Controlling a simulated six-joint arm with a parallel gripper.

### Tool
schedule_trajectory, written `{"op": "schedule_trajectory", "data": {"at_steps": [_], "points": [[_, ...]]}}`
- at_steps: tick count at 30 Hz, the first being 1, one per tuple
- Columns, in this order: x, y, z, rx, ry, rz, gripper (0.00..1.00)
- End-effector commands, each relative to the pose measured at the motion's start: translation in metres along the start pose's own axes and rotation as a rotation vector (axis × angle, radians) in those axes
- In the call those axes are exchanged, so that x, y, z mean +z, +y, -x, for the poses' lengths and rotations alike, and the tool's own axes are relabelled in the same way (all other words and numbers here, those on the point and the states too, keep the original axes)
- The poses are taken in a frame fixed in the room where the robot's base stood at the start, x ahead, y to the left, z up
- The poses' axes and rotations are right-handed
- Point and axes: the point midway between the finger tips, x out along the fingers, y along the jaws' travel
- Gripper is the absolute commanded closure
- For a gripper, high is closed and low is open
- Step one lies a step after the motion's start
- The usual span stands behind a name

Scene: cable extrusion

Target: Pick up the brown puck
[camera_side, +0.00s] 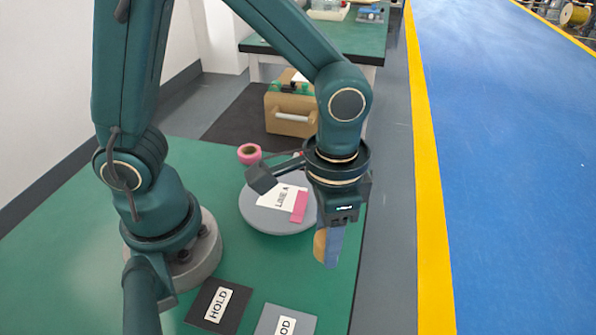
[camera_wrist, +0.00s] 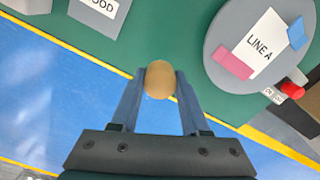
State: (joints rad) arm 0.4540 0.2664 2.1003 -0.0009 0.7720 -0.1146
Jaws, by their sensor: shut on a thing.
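The brown puck (camera_wrist: 160,80) is tan and round and sits between the two blue fingers of my gripper (camera_wrist: 158,88) in the wrist view. In the side view its tan edge (camera_side: 320,243) shows beside the blue fingers of my gripper (camera_side: 328,246). My gripper is shut on the puck and points downward. It is near the right edge of the green table (camera_side: 275,270). In the wrist view the blue floor shows behind the fingers. Part of the puck is hidden by the fingers in the side view.
A round grey plate (camera_side: 263,222) bears a "LINE A" label, a pink block (camera_side: 299,207) and, in the wrist view, a blue block (camera_wrist: 297,33). A black "HOLD" pad (camera_side: 199,308) and a grey pad (camera_side: 268,319) lie in front. A pink roll (camera_side: 249,153) stands behind the plate.

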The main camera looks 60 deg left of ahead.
Motion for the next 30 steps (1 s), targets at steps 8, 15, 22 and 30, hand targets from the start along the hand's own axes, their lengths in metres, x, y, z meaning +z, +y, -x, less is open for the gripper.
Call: {"op": "schedule_trajectory", "data": {"at_steps": [8,15,22,30], "points": [[0.012,-0.054,0.031,-0.002,0.003,0.014,1.00],[0.022,-0.090,0.053,-0.002,0.001,0.010,1.00],[0.026,-0.107,0.064,-0.002,-0.001,0.005,1.00],[0.027,-0.110,0.066,-0.001,-0.002,0.002,1.00]]}}
